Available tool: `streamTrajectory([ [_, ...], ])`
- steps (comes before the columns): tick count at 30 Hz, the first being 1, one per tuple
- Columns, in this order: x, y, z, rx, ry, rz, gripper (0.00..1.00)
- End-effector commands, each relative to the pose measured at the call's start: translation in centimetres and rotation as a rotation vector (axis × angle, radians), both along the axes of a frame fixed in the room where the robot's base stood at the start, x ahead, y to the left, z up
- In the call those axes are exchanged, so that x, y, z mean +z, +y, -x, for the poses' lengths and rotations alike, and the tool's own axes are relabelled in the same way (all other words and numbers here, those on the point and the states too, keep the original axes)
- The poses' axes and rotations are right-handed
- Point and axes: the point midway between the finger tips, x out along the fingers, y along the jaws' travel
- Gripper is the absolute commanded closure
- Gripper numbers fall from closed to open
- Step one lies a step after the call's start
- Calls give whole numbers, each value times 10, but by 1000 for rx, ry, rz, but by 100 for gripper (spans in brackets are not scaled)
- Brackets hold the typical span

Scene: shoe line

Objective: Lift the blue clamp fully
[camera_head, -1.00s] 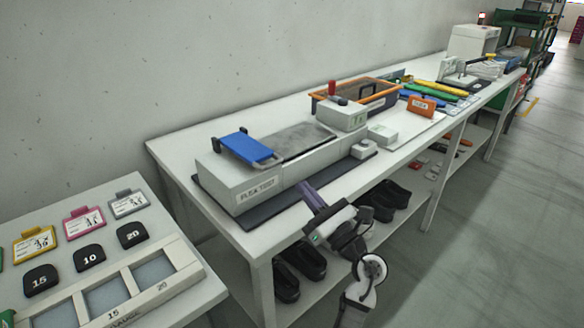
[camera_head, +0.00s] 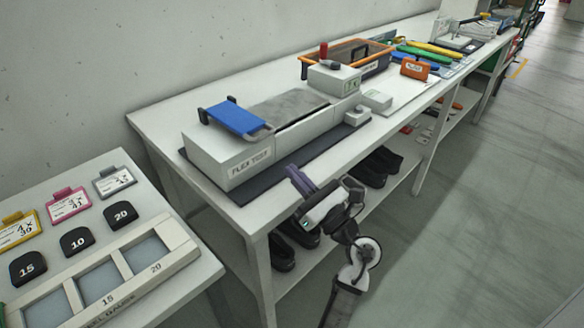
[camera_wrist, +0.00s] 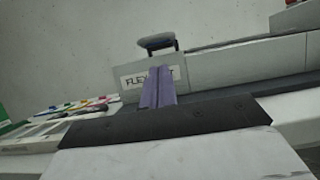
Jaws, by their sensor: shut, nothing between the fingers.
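The blue clamp (camera_head: 236,119) is a flat blue plate with dark arms at the left end of the flex test machine (camera_head: 214,163). It lies close to level, a little above the machine's top. In the wrist view the clamp (camera_wrist: 157,42) appears dark and edge-on above the machine's front face, its blue hardly visible. My gripper (camera_head: 294,172) is in front of the machine, lower than the clamp and apart from it. Its purple fingers (camera_wrist: 158,88) are together with nothing between them, and they cover part of the machine's label in the wrist view.
A dark mat (camera_head: 247,187) lies under the machine along the table's front edge. A red-topped lever (camera_head: 323,52) and an orange-rimmed basket (camera_head: 372,60) stand farther back. A panel with numbered black tiles (camera_head: 78,241) is at left. Dark shoes (camera_head: 375,167) sit on the lower shelf.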

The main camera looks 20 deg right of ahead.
Motion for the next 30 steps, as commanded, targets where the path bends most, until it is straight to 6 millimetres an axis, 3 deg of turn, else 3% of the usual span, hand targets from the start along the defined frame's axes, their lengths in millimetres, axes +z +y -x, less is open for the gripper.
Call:
streamTrajectory([
  [6, 21, 14, -37, 4, -1, 2, 100],
  [12, 30, 22, -60, 2, 0, 1, 100],
  [30, 34, 24, -68, 0, 0, 1, 100],
])
